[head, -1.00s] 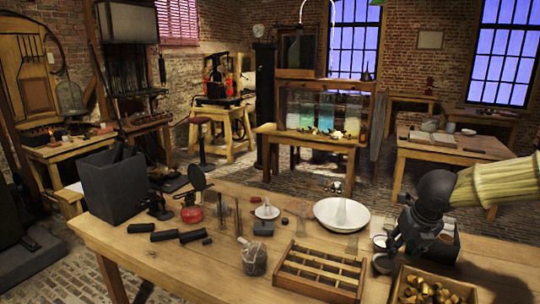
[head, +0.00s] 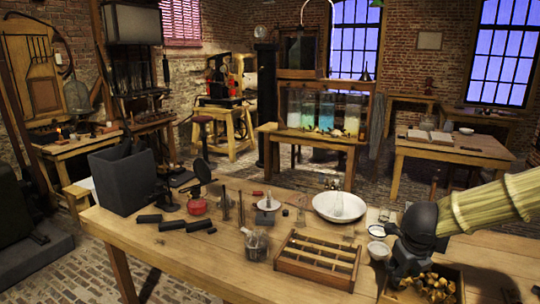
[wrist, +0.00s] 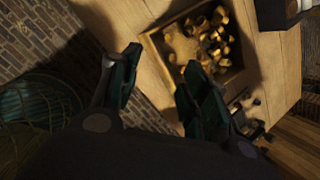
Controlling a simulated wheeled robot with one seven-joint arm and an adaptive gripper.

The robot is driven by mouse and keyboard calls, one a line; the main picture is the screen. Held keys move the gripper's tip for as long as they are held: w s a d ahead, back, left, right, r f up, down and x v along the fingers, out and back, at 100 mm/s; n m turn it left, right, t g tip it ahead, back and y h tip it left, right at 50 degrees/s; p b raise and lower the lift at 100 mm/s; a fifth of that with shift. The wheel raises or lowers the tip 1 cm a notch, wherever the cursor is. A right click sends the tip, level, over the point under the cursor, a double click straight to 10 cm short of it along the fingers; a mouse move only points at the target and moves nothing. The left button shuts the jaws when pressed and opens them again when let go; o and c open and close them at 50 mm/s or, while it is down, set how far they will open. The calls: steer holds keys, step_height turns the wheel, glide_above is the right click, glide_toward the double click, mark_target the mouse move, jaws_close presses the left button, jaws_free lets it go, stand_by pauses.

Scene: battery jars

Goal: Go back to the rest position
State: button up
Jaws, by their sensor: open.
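My gripper (wrist: 160,92) is open in the wrist view, with its two dark green-black fingers apart and nothing between them. In the head view my gripper (head: 398,272) is a dark shape at the right, at or above the wooden box (head: 459,285) of brass pieces (head: 430,284), hiding part of it. My arm comes in from the right edge. In the wrist view the box (wrist: 153,48) lies beyond the fingertips, with the brass pieces (wrist: 208,40) loose inside. I cannot tell the exact height of my gripper over the table.
The wooden table (head: 225,268) holds a divided wooden tray (head: 317,277), a white bowl (head: 325,207), a glass jar (head: 256,246), a grey container (head: 118,181) and several black cylinders (head: 172,226). The wrist view shows the table edge and brick floor (wrist: 40,35) at the left.

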steer(key=s+a+f+n, duration=0.1)
steer(key=s+f+n, duration=0.2)
steer(key=f+n, duration=0.35)
steer(key=s+a+f+n+h, duration=0.15)
steer(key=s+f+n, duration=0.25)
steer(key=f, duration=0.5)
steer(key=s+a+f+n, duration=0.2)
steer(key=s+f+n, duration=0.1)
steer(key=f+n, duration=0.4)
steer(key=s+a+f+n+g+y, duration=0.1)
steer(key=s+a+f+n, duration=0.1)
steer(key=s+f+n, duration=0.3)
steer(key=s+a+f+n+g+y, duration=0.1)
steer(key=s+a+f+n, duration=0.2)
steer(key=s, duration=0.8)
steer(key=s+a+f+n+g+y, duration=0.1)
steer(key=s+a+f+n+g, duration=0.1)
steer(key=s+f+n, duration=0.4)
steer(key=shift+s+a+f+n, duration=0.35)
steer(key=shift+s+a+f, duration=0.25)
steer(key=shift+s, duration=0.55)
steer(key=shift+d+f, duration=0.1)
